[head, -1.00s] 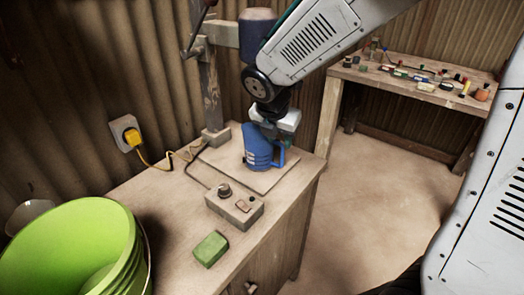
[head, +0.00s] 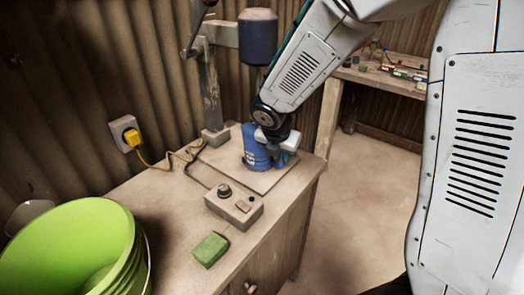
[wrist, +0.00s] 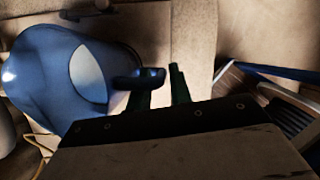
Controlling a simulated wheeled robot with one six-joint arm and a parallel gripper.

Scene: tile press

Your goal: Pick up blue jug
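The blue jug (head: 254,152) stands upright on the square base plate (head: 225,160) of the press, partly hidden by my gripper (head: 281,143) at its right side. In the wrist view the jug (wrist: 62,75) fills the left, with its pale opening and its dark handle (wrist: 140,79) pointing toward the fingers. My gripper (wrist: 160,90) shows two dark green fingers with a gap between them. The left finger's tip is close to the handle and partly behind it. I cannot tell whether they touch.
The press head (head: 258,36) hangs above the jug on a post (head: 210,90). A control box (head: 234,206), a green block (head: 210,249) and a green bucket (head: 75,240) are on or beside the workbench. A second table (head: 385,78) stands back right.

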